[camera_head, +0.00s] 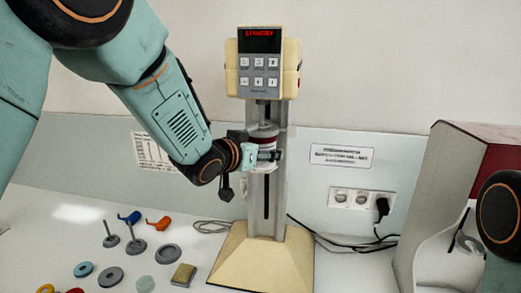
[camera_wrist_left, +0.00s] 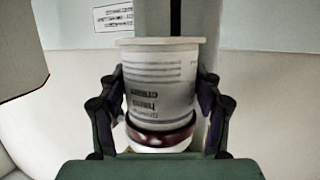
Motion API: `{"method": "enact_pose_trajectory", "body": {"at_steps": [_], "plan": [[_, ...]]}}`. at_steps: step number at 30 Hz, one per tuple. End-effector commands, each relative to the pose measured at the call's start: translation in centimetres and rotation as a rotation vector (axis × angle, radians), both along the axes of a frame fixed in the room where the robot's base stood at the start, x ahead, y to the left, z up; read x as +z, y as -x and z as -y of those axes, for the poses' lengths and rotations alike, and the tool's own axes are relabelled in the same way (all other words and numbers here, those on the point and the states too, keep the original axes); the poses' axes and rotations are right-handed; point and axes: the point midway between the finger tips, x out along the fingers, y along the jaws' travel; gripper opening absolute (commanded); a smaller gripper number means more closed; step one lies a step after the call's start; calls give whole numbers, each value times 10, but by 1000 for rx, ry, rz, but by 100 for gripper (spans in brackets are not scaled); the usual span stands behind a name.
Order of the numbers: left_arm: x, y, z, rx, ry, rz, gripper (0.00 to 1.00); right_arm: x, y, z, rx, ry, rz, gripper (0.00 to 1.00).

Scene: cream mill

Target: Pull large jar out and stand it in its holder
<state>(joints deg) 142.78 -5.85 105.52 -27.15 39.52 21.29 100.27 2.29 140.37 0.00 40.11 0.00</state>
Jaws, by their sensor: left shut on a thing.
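The large jar (camera_head: 266,151) is white with printed text and a dark red band near its top. It is upright in front of the mill's column (camera_head: 272,195), just below the control head. My left gripper (camera_head: 258,160) is shut on the jar, with its fingers on both sides. In the left wrist view the jar (camera_wrist_left: 163,80) fills the middle between the fingers, and its print reads upside down. A grey round part (camera_head: 263,130) sits over the jar's top; I cannot tell whether they touch. I cannot make out a separate holder. My right gripper is out of view.
The mill's cream base (camera_head: 262,262) stands on the white table. Cables run behind to a wall socket (camera_head: 362,200). A white and red machine (camera_head: 455,190) stands right.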

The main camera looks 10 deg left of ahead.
Motion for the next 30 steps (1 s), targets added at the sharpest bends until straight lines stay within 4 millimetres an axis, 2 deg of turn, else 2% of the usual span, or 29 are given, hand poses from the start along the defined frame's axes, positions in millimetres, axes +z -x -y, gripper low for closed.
{"method": "enact_pose_trajectory", "body": {"at_steps": [5,30], "plan": [[0,-1,0,0,1,4,27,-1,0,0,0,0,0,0],[-30,0,0,0,1,3,27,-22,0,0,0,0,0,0]]}}
